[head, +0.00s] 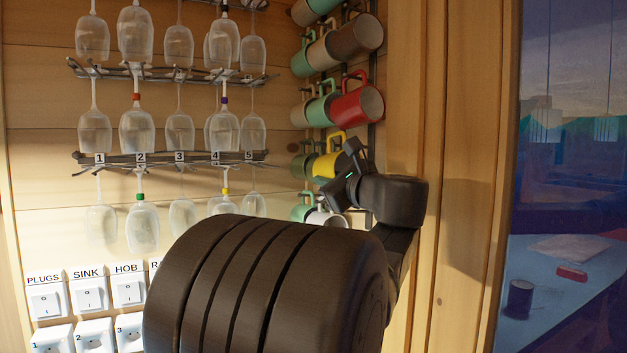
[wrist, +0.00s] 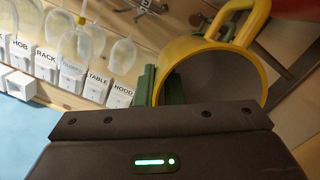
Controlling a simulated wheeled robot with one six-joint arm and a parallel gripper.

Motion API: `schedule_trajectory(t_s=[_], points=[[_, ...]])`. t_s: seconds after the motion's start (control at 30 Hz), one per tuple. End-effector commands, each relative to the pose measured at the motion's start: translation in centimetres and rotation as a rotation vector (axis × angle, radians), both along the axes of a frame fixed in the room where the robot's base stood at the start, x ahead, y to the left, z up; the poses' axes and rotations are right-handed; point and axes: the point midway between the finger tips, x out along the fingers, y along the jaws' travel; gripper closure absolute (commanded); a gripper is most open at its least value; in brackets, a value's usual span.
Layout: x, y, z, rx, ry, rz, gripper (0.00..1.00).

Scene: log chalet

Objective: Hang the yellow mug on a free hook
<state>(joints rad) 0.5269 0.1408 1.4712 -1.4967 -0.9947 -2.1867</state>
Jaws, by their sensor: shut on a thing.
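The yellow mug (head: 325,166) is beside the rack of mugs on the wooden wall, below a red mug (head: 359,106). Its handle points up. In the wrist view the yellow mug (wrist: 196,47) shows its open rim towards me, with the handle at the top. My gripper (head: 347,171) is shut on the mug's wall. In the wrist view my gripper's (wrist: 160,86) fingers pinch the left side of the rim, one outside and one inside. I cannot tell whether the handle touches a hook. The hooks near it are mostly hidden.
Green, cream, brown and red mugs hang close around on a dark rack (head: 375,68). Wine glasses (head: 138,130) hang on metal racks to the left. Labelled switches (head: 87,293) are below them. A window (head: 567,170) is at the right.

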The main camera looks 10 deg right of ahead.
Motion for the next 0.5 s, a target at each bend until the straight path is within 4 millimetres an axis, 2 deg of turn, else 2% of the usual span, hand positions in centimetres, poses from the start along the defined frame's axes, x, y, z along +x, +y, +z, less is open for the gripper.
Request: schedule_trajectory(t_s=[0.5], points=[[1.0,-2.5,0.0,-0.001,-0.001,-0.001,1.0]])
